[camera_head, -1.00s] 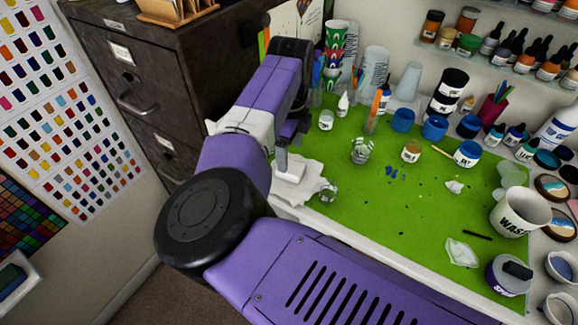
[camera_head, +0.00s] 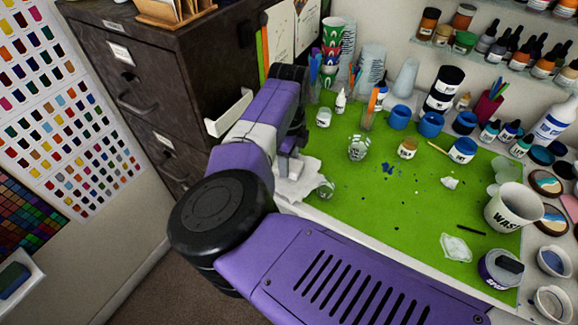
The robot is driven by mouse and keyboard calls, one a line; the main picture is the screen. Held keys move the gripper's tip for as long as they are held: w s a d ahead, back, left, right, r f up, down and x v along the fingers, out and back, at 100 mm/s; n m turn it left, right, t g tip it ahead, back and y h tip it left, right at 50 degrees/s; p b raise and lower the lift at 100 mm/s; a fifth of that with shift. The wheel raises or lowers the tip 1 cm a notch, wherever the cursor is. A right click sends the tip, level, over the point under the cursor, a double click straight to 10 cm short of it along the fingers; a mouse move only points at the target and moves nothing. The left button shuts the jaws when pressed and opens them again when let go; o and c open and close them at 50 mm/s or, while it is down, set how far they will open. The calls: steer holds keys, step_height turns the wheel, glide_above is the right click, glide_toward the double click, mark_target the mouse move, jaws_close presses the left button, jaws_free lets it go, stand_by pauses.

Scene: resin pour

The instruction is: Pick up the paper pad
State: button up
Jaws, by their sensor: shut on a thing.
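My gripper (camera_head: 290,152) is at the left edge of the green mat, mostly hidden behind my own forearm and wrist. It is shut on a small pale block, which I take to be the paper pad (camera_head: 291,167). Only a small part of the pad shows below the fingers. A crumpled white sheet (camera_head: 304,186) lies right beneath and around it. I cannot tell whether the pad touches the sheet or is clear of it.
The green mat (camera_head: 400,205) holds a clear cup (camera_head: 358,149) and several small jars. Stacked patterned cups (camera_head: 331,45) stand behind my wrist. A dark cabinet (camera_head: 150,70) stands at the left, with a white holder (camera_head: 228,113) beside my arm. The mat's middle is fairly clear.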

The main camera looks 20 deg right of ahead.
steer(key=shift+r, duration=0.1)
step_height(320, 180, up, 20)
steer(key=b, duration=0.3)
stand_by(0.3)
